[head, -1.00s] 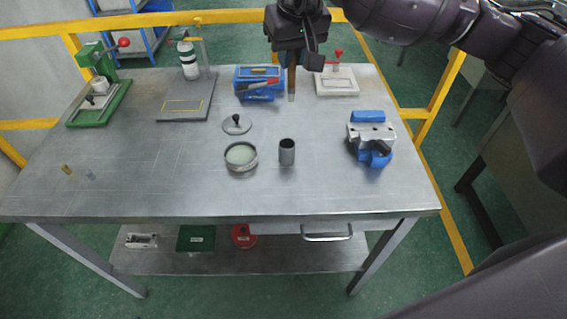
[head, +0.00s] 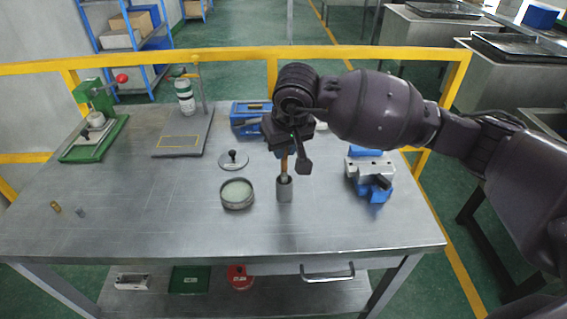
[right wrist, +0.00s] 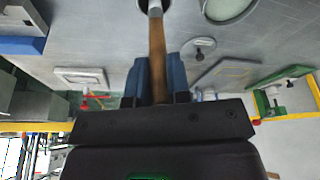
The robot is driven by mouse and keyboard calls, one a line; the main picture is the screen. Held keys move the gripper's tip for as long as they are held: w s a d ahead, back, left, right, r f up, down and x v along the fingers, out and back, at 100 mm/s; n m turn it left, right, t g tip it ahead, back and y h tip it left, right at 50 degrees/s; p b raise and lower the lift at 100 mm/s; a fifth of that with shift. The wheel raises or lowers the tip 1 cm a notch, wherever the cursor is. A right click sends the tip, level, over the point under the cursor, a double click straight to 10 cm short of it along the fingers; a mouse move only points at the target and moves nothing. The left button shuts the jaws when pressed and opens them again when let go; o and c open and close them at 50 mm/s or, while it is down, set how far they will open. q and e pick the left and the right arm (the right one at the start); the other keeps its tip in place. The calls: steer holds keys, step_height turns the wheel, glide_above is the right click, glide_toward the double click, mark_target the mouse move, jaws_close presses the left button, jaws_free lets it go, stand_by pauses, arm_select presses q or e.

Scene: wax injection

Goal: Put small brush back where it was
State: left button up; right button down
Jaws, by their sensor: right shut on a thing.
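The small brush has a wooden handle (head: 284,163) and a metal collar. My right gripper (head: 286,154) is shut on the handle, and the brush hangs nearly upright, tip down. The grey cylindrical cup (head: 284,190) stands on the table directly below. The brush's lower end is at the cup's mouth; its bristles are hidden, and I cannot tell how deep it reaches. In the right wrist view the handle (right wrist: 157,50) runs between the blue fingers towards the dark cup opening at the top edge. My left gripper is not in view.
A round dish (head: 238,194) stands just left of the cup, with a black-knobbed lid (head: 234,160) behind it. A blue and silver vise (head: 370,176) is to the right. A blue box (head: 248,117) is behind. The table's (head: 150,215) front left is mostly clear.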

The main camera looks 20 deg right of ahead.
mark_target(284, 161)
steer(key=shift+f, duration=2.4)
steer(key=shift+f, duration=0.1)
steer(key=shift+f, duration=0.15)
steer(key=c, duration=1.1)
jaws_free()
steer(key=shift+r, duration=0.2)
steer(key=shift+r, duration=0.3)
steer(key=v, duration=1.1)
steer(key=shift+s+r+p, duration=0.2)
steer(key=shift+r+p, duration=0.05)
steer(key=shift+p, duration=0.05)
